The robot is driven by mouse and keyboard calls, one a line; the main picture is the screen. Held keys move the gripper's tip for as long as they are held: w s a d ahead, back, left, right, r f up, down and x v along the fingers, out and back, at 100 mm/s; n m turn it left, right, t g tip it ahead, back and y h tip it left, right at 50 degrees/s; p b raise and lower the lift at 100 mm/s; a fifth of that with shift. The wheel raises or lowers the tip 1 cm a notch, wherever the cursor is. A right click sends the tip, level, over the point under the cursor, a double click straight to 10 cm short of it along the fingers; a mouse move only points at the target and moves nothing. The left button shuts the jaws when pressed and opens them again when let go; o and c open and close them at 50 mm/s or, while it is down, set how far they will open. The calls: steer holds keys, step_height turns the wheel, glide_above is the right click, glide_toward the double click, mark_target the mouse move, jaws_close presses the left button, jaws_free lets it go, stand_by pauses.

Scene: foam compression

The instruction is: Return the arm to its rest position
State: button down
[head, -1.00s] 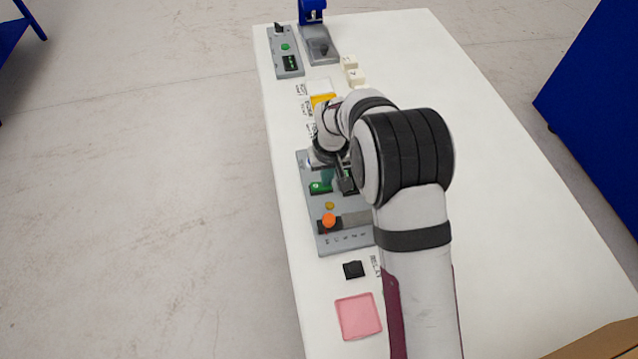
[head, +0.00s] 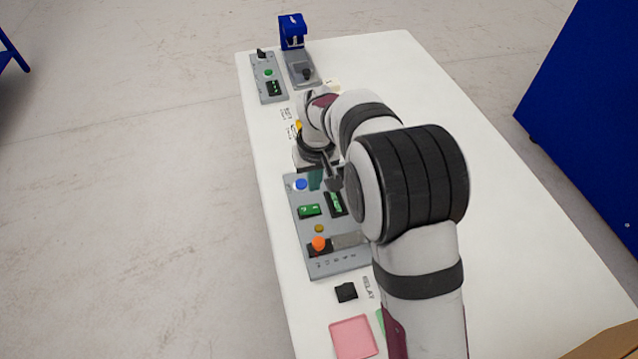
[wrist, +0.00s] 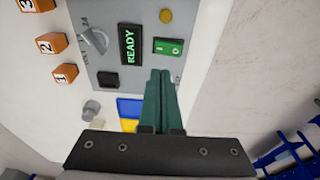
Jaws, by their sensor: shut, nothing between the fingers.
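My gripper (head: 316,180) is raised over the far end of the grey control panel (head: 326,265) in the head view, partly hidden by my arm. In the wrist view its two green fingers (wrist: 162,75) are together with nothing between them, and their tips overlap the panel's edge. The panel carries a display (wrist: 130,45) reading READY, a green switch (wrist: 168,47), a yellow round part (wrist: 166,15) and a grey dial (wrist: 95,37).
A blue press (head: 292,32) and a smaller grey panel (head: 266,93) stand at the table's far end. A black block (head: 346,292) and a pink tray (head: 352,338) lie nearer. Orange numbered cubes (wrist: 65,73) show in the wrist view. The table's right side is clear.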

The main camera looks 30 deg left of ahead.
steer(key=s+d+r+m, duration=0.35)
steer(key=d+r, duration=0.25)
steer(key=d, duration=0.4)
steer(key=s+d+r+m, duration=0.3)
steer(key=d+r+m, duration=0.15)
steer(key=d, duration=0.55)
steer(key=s+d+m, duration=0.3)
steer(key=s+d, duration=0.2)
steer(key=s, duration=0.3)
steer(key=s+d+m+g, duration=0.1)
steer(key=s+d+m, duration=0.2)
steer(key=s, duration=0.6)
steer(key=d, duration=0.2)
steer(key=shift+d+r+m+y, duration=0.3)
steer(key=shift+r, duration=0.05)
